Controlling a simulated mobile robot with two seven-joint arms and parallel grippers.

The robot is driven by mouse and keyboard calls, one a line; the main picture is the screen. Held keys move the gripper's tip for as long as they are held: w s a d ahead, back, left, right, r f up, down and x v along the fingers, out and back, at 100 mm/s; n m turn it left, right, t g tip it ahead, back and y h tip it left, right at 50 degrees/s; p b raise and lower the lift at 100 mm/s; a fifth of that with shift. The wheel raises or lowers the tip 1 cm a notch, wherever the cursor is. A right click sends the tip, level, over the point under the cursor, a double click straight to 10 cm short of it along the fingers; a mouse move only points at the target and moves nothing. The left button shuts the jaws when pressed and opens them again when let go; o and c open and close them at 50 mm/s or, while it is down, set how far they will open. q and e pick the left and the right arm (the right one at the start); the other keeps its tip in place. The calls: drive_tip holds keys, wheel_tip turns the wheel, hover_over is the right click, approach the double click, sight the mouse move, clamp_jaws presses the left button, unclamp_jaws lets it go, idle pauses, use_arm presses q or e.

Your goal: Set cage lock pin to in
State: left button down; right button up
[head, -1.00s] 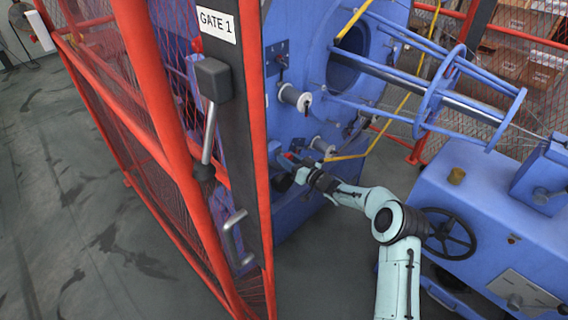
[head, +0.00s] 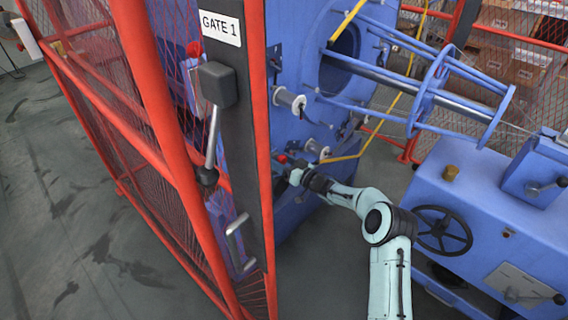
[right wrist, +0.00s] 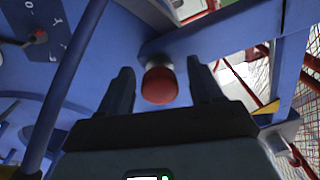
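A red round knob on a metal collar, which looks like the cage lock pin (right wrist: 159,84), stands out from the blue machine in the right wrist view. In the head view the red knob (head: 281,159) shows small beside the gate post. My right gripper (head: 290,173) is at the machine's lower face, close to the knob. In the right wrist view its two fingers (right wrist: 161,90) are apart, one on each side of the knob, with gaps showing. How deep the knob sits between them is hard to tell. My left gripper is not in view.
The red mesh fence and the dark GATE 1 post (head: 222,110) with its lever stand left of my right arm. Bobbins (head: 290,100) and the blue cage rods (head: 430,90) lie above it. A blue cabinet with a black handwheel (head: 443,231) stands right.

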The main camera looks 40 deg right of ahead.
drive_tip(key=s+d+p, duration=0.1)
drive_tip(key=s, duration=1.2)
drive_tip(key=shift+s, duration=0.15)
